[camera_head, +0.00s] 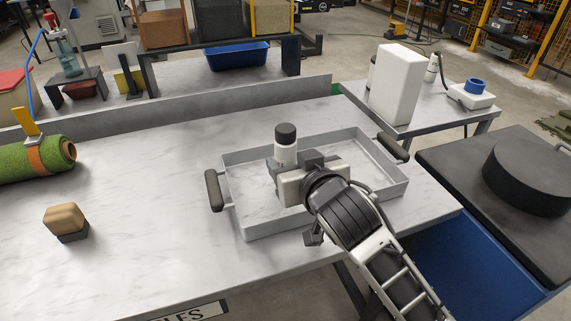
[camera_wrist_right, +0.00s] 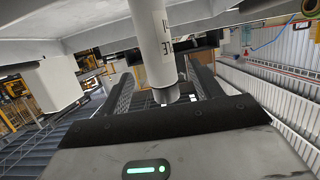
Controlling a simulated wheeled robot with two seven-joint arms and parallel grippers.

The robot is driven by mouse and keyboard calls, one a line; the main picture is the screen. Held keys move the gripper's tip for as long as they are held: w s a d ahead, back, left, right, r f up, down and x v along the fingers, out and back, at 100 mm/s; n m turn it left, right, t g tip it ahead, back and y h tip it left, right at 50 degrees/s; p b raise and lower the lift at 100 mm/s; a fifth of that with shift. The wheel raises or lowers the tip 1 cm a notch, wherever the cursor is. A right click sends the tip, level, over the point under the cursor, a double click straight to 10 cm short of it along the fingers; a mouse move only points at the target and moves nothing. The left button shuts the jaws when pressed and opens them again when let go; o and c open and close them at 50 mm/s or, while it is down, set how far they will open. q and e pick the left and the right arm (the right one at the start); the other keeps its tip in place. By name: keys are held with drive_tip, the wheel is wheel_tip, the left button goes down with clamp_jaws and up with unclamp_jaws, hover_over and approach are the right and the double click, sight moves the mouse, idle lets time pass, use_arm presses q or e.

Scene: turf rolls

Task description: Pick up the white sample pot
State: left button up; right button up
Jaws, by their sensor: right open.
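The white sample pot (camera_head: 286,155) with a black lid stands upright in the grey tray (camera_head: 230,208) on the marble-patterned table. My right gripper (camera_head: 292,164) reaches into the tray from the lower right, with its jaws at the pot. In the right wrist view the picture is turned over, and the white pot (camera_wrist_right: 153,42) with printed letters lies between the two open dark fingers (camera_wrist_right: 161,80). A gap shows beside the pot. Its lower part is partly hidden in the head view. My left gripper is not in view.
The tray has raised walls and dark end handles. A green turf roll (camera_head: 30,163) and a tan-topped block (camera_head: 65,220) lie at the left. A white box (camera_head: 396,85) stands on a side table at the back right. The table's middle left is clear.

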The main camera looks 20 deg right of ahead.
sight(289, 158)
drive_tip(key=shift+x, duration=2.7)
drive_tip(key=shift+f, duration=0.1)
drive_tip(key=c, duration=1.1)
